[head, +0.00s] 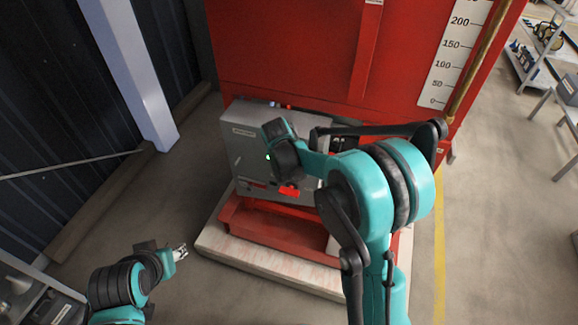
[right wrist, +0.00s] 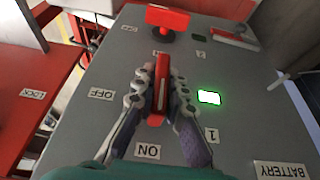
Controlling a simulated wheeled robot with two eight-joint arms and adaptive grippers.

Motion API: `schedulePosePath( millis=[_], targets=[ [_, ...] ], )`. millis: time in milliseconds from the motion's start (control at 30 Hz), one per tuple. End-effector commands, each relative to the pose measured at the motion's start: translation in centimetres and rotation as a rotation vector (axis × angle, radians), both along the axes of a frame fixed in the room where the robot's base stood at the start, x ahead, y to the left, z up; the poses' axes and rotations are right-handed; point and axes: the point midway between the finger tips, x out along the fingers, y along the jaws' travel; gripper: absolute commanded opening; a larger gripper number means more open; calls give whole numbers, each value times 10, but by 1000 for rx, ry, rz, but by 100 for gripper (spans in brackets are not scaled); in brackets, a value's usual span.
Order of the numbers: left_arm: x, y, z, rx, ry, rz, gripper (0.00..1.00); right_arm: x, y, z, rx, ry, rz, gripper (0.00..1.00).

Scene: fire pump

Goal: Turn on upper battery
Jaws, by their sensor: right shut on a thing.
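The grey control box (head: 245,150) stands on the red base in the head view. In the right wrist view its panel (right wrist: 110,70) shows a red switch handle (right wrist: 157,90) with labels OFF, ON, 1 and BATTERY around it. My right gripper (right wrist: 160,82) is shut on this handle, one finger on each side. The handle lies along the picture's vertical, its near end toward the ON label (right wrist: 147,151). A green light (right wrist: 209,97) glows beside it. In the head view my right arm hides the grip. My left gripper (head: 181,251) is away at the lower left; its jaws are too small to judge.
A second red switch (right wrist: 167,20) sits farther up the panel, and a red-handled part (right wrist: 225,38) lies to its right. The large red tank (head: 290,50) stands behind the box. A pale plinth (head: 265,262) lies below.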

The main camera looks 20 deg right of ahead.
Motion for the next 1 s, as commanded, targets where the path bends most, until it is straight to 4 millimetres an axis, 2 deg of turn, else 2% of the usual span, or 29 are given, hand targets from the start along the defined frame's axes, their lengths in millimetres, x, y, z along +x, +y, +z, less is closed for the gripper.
schedulePosePath(
  millis=[400, 433, 500, 833, 1000],
  targets=[
    [0, 0, 0, 0, 0, 0, 40, 0, 0, 0, -8, 6, 0, 0],
    [0, 0, 0, 0, 0, 0, 40, 0, 0, 0, -8, 6, 0, 14],
    [0, 0, 0, 0, 0, 0, 40, 0, 0, 0, -7, 5, 1, 33],
    [0, 0, 0, 0, 0, 0, 40, 0, 0, 1, -7, 5, 1, 33],
    [0, 0, 0, 0, 0, 0, 40, -6, 5, 19, -7, 5, 1, 33]
  ],
)
